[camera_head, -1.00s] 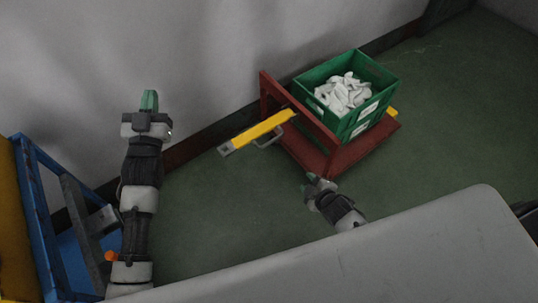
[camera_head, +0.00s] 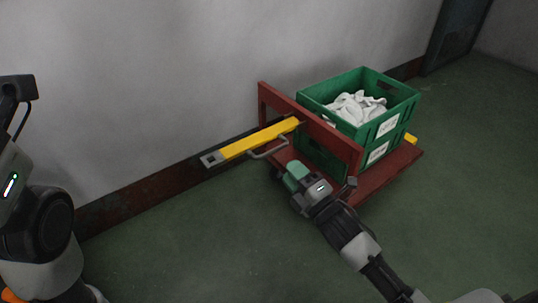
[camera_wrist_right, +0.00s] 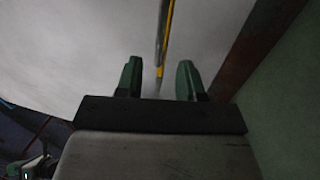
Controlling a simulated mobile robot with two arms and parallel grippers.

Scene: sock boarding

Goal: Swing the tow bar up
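The tow bar (camera_head: 255,140) is a yellow bar with a grey end, sticking out left from the red cart (camera_head: 312,122) at a low slope. A grey loop handle (camera_head: 268,153) hangs along its near side. My right gripper (camera_head: 290,173), with green fingers, is just below and right of the handle, near the cart's front corner. In the right wrist view its fingers (camera_wrist_right: 159,80) are apart, with a thin grey and yellow strip (camera_wrist_right: 164,40) of the bar seen between them; contact cannot be told. My left gripper is not clearly seen.
A green crate (camera_head: 385,128) with white socks (camera_head: 357,108) stands on the cart. The wall (camera_head: 150,90) with a dark red skirting (camera_head: 130,192) runs close behind the bar. The green floor (camera_head: 200,245) in front is clear.

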